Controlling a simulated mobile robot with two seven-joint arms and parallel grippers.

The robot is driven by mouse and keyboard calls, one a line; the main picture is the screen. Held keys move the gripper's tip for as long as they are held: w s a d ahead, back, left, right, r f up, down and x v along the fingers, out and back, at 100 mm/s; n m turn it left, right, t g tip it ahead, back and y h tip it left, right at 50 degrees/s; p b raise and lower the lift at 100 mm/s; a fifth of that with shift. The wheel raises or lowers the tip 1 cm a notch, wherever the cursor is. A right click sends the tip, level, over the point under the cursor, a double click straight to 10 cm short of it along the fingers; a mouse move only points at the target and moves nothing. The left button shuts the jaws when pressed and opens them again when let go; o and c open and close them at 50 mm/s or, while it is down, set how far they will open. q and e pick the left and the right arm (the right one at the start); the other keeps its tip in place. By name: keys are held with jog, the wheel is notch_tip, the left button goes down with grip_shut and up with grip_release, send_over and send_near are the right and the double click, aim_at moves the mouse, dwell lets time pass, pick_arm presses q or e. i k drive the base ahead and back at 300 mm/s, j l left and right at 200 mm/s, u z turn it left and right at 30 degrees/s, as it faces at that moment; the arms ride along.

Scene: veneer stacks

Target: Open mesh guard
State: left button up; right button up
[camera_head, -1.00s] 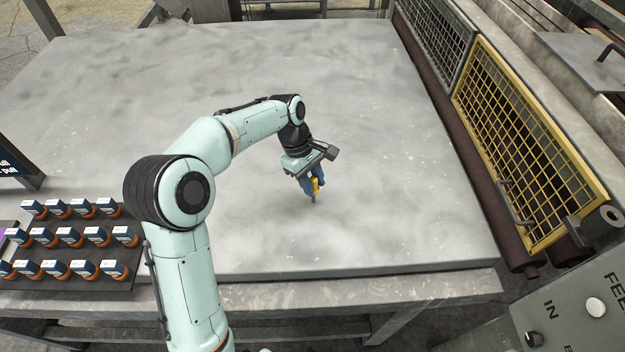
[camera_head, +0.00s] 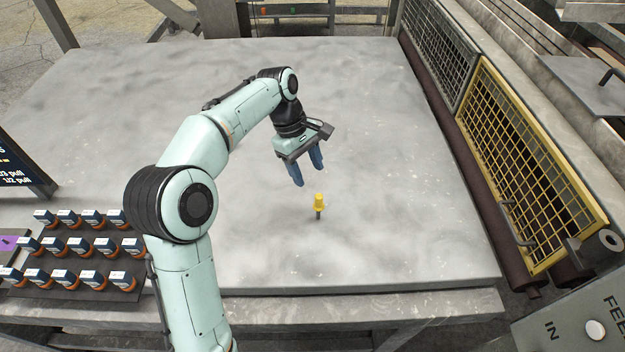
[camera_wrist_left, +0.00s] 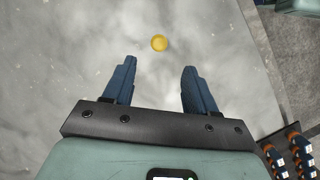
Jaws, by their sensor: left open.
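The yellow mesh guard (camera_head: 530,165) stands at the right of the table, over dark rollers, with a handle (camera_head: 516,222) on its near left side. It looks closed. My left gripper (camera_head: 311,175) is open and empty above the middle of the table, well left of the guard. A small yellow-topped pin (camera_head: 319,205) stands upright on the table just in front of the fingers. In the left wrist view the pin's yellow top (camera_wrist_left: 159,43) shows beyond the two open blue fingers (camera_wrist_left: 158,85), apart from them. My right gripper is not in view.
A grey mesh panel (camera_head: 440,52) stands behind the yellow one. A rack of several blue-and-orange pieces (camera_head: 85,262) lies at the left, near a dark display (camera_head: 22,168). A control panel (camera_head: 575,325) is at the lower right. Most of the tabletop is clear.

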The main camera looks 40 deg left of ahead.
aim_at(572, 244)
jog(key=k+l, duration=0.35)
jog(key=l, duration=0.15)
jog(key=k+l, duration=0.35)
jog(key=l, duration=0.2)
